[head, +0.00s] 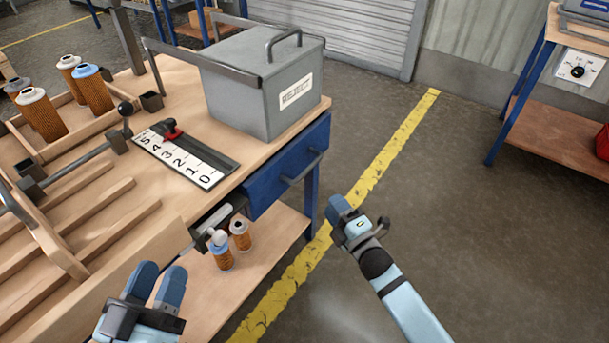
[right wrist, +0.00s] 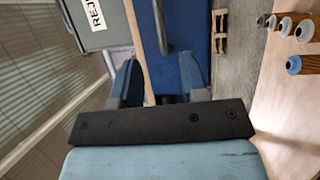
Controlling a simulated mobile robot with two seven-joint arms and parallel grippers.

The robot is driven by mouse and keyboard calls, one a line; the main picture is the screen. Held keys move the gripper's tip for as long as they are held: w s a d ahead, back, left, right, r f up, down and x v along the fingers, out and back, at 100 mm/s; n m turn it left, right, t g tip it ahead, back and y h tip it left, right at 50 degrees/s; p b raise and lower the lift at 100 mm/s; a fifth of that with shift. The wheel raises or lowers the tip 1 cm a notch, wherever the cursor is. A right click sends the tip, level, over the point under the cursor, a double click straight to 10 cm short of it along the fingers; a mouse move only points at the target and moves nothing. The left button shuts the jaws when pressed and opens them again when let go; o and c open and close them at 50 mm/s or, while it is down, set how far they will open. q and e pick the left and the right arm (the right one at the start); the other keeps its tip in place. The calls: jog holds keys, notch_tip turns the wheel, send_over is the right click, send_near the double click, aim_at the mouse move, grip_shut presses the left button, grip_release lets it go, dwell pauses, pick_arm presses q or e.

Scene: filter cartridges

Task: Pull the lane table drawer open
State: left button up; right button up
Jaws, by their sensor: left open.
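The lane table (head: 185,85) has a wooden top, and its blue drawer (head: 262,187) sits under the right edge, looking flush. The drawer has a grey bar handle (head: 302,169). In the right wrist view the handle (right wrist: 160,28) lies ahead of the fingers, in front of the blue drawer face (right wrist: 186,30). My right gripper (head: 340,208) is beside the table, to the right of and below the handle in the head view. Its fingers (right wrist: 160,78) are apart with nothing between them. My left gripper (head: 159,283) is open and empty at the table's front edge.
A grey reject bin (head: 235,100) stands on the tabletop above the drawer. Several filter cartridges (head: 42,115) stand at the left, and two more (head: 222,250) stand on the lower shelf (head: 265,240). The floor right of the table is clear, with a yellow line (head: 385,155).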

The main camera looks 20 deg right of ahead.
aim_at(307, 167)
jog(key=b+x, duration=0.3)
jog(key=x, duration=1)
jog(key=shift+w, duration=0.1)
pick_arm(q)
jog(key=shift+g, duration=0.9)
jog(key=f, duration=0.4)
jog(key=shift+w+d+f, duration=0.15)
jog(key=shift+d+f, duration=0.1)
jog(key=shift+f, duration=0.15)
pick_arm(e)
grip_shut()
